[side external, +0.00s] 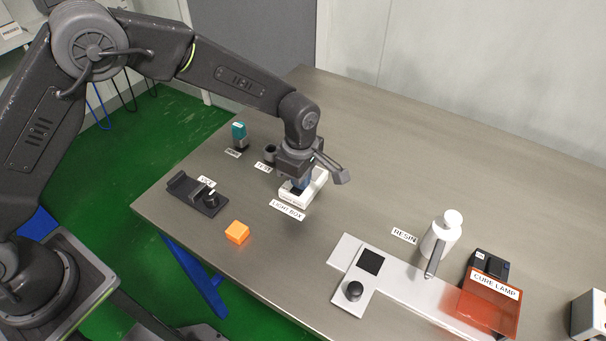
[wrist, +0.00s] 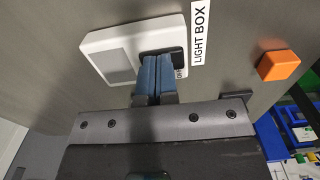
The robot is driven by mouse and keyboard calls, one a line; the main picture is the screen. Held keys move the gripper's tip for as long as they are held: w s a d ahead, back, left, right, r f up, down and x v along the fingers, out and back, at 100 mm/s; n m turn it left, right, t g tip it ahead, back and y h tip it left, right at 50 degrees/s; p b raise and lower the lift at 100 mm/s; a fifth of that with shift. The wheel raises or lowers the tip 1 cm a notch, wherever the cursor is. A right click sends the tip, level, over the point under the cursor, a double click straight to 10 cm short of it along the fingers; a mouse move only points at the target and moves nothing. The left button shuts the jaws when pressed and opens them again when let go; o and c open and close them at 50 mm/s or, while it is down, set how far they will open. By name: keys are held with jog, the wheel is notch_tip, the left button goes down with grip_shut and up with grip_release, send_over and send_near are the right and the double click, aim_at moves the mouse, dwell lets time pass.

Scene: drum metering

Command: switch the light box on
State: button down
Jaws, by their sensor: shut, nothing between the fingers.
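The light box (wrist: 110,50) is a white box with a grey panel on top and a dark switch area (wrist: 178,54) at its labelled end. It also shows in the side view (side external: 312,190), partly hidden under my gripper. My gripper (wrist: 160,60) is shut with its blue fingers together and nothing between them. The fingertips are at the dark switch area and cover part of it. I cannot tell whether they touch it or which way the switch lies. The panel looks grey and unlit. In the side view my gripper (side external: 301,186) points down over the box.
An orange cube (side external: 237,232) lies in front of the light box, left of a white plate (side external: 345,255) with a black square and knob. A black device (side external: 197,194) stands left. A teal-topped item (side external: 239,135) and dark cup (side external: 270,153) stand behind. The resin bottle (side external: 440,238) and cure lamp (side external: 488,300) are right.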

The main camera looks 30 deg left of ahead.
aim_at(296, 189)
jog(key=shift+s+r, duration=0.15)
jog(key=shift+s, duration=0.15)
jog(key=shift+r, duration=0.1)
notch_tip(296, 189, up, 14)
dwell(0.5)
jog(key=shift+s+a, duration=0.1)
jog(key=shift+s, duration=0.25)
jog(key=shift+f, duration=0.2)
notch_tip(296, 189, down, 14)
dwell(0.6)
